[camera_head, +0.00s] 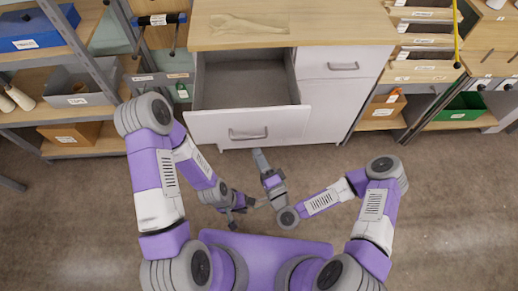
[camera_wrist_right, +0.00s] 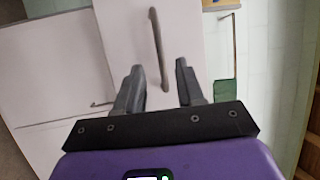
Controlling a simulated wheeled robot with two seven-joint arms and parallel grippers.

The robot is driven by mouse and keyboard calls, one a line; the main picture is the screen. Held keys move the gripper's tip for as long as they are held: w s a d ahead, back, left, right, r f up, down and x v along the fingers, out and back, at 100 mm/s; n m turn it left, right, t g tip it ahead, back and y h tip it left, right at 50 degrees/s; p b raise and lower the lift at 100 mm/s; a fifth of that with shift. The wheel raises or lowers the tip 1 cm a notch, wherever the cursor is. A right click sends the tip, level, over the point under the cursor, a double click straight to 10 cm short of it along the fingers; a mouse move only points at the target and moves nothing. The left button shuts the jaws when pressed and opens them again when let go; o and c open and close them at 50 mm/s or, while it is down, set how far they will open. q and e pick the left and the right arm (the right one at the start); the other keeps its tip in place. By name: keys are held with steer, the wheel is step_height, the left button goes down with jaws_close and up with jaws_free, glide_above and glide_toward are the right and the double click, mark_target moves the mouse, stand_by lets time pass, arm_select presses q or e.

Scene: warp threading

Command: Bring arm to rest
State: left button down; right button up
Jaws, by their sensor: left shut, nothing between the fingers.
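My left gripper (camera_head: 243,207) is the lower one in the head view. It is shut and empty, low in front of the cabinet and close to my own body. My right gripper (camera_head: 261,160) points up toward the cabinet, just below the open drawer's front. In the right wrist view its two fingers (camera_wrist_right: 159,85) stand apart with nothing between them. The drawer handle (camera_wrist_right: 160,48) shows beyond the fingertips there, apart from them. The drawer (camera_head: 248,128) is pulled out, and its visible inside is empty.
The white cabinet (camera_head: 335,105) has a bare wooden top (camera_head: 290,22) and a closed drawer at right. Shelves with a blue box (camera_head: 30,33) stand left; shelves with a green bin (camera_head: 461,107) stand right. Open floor (camera_head: 440,210) lies around my arms.

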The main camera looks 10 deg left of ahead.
steer(key=s+d+f+n+g+h+p, duration=0.25)
steer(key=s+f+n+g+p, duration=0.2)
steer(key=f+n+g, duration=0.35)
steer(key=s+d+f+g+h+p, duration=0.1)
steer(key=s+d+g+h, duration=0.1)
steer(key=s+d+g, duration=0.2)
steer(key=s+d+f+g+h+p, duration=0.1)
steer(key=s+d+g+h, duration=0.1)
steer(key=d, duration=0.6)
steer(key=shift+s+f+g+p, duration=0.15)
steer(key=shift+s+g+p, duration=0.2)
steer(key=shift+s+g, duration=0.65)
